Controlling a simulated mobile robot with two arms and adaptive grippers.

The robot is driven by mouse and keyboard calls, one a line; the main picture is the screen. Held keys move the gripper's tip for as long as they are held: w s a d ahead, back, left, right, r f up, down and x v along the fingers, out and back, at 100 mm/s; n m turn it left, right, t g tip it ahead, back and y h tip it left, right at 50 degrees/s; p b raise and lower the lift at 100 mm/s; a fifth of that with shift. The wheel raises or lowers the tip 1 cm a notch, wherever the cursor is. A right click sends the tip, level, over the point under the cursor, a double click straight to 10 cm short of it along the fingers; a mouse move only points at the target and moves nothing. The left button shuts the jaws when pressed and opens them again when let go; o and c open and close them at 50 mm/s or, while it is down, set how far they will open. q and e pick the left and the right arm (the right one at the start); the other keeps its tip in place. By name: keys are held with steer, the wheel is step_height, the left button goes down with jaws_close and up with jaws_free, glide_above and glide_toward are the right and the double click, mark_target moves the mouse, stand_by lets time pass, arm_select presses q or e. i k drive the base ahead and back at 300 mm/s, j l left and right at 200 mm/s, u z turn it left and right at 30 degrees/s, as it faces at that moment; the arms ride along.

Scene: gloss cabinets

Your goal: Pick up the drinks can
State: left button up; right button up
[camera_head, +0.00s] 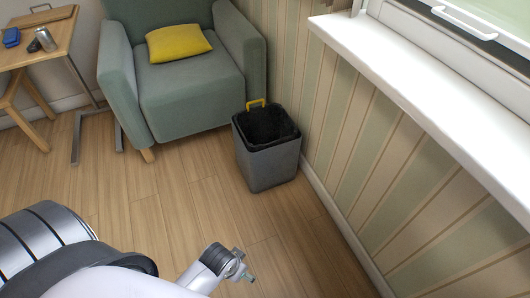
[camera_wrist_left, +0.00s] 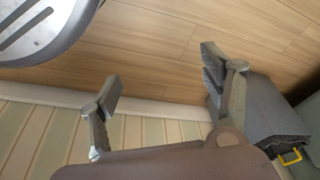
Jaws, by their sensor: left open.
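A silver cylinder that looks like the drinks can (camera_head: 46,39) stands or leans on the small wooden table (camera_head: 58,27) at the far left of the head view. It is small in the picture, and its label cannot be read. My left gripper (camera_wrist_left: 162,82) shows in the left wrist view with its two fingers wide apart and nothing between them. It hangs over bare floor near the wall and the bin, far from the table. The can is not visible in the wrist view. My right gripper is not in view.
A blue item (camera_head: 11,37) and a small dark item lie beside the can. A green armchair (camera_head: 185,88) with a yellow cushion (camera_head: 178,43) stands right of the table. A grey bin (camera_head: 268,163) stands by the striped wall, under a white sill (camera_head: 425,88). The wooden floor (camera_head: 165,205) is clear.

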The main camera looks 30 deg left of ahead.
mark_target(45, 38)
steer(key=u, duration=2.1)
